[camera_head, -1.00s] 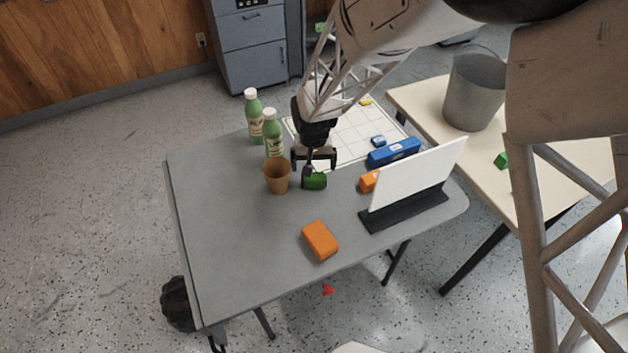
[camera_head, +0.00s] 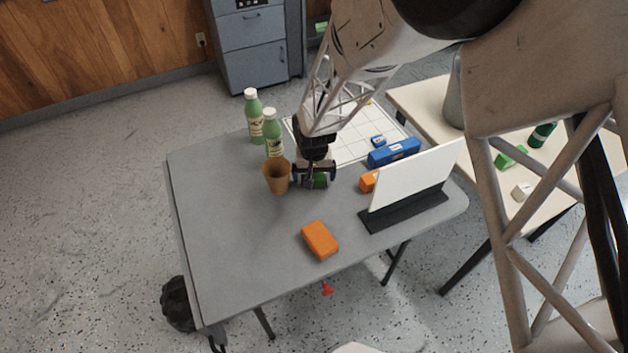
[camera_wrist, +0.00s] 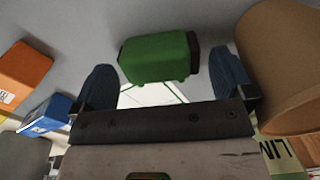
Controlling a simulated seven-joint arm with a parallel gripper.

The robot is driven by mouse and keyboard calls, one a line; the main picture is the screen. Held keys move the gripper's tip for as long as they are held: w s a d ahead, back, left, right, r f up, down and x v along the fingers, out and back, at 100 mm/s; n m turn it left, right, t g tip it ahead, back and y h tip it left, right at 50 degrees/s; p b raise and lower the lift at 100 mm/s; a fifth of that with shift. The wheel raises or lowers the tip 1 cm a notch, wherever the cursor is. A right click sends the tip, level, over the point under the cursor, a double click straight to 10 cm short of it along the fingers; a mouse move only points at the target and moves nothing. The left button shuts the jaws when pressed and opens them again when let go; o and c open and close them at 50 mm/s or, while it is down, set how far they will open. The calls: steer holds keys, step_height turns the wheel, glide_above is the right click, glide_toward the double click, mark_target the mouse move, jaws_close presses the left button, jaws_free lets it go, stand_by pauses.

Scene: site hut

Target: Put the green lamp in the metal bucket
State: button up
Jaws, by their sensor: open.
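The green lamp (camera_head: 320,181), a small green block with a dark end, lies on the grey table and is partly hidden under my gripper in the head view. In the wrist view the lamp (camera_wrist: 158,58) lies across the gap between my fingers, near their tips. My gripper (camera_head: 315,177) is open, low over the lamp, with one finger on each side; I cannot tell whether they touch it. The metal bucket (camera_head: 453,103) stands on the cream side table (camera_head: 420,98) at the right, mostly hidden behind my arm.
A brown cup (camera_head: 277,177) stands close left of my gripper, with two green bottles (camera_head: 273,135) behind. Right are an orange block (camera_head: 368,182), a blue box (camera_head: 394,152) and a white upright board (camera_head: 415,185). An orange block (camera_head: 320,240) lies in front.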

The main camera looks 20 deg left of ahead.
steer(key=shift+f, duration=0.35)
stand_by(0.3)
steer(key=c, duration=0.5)
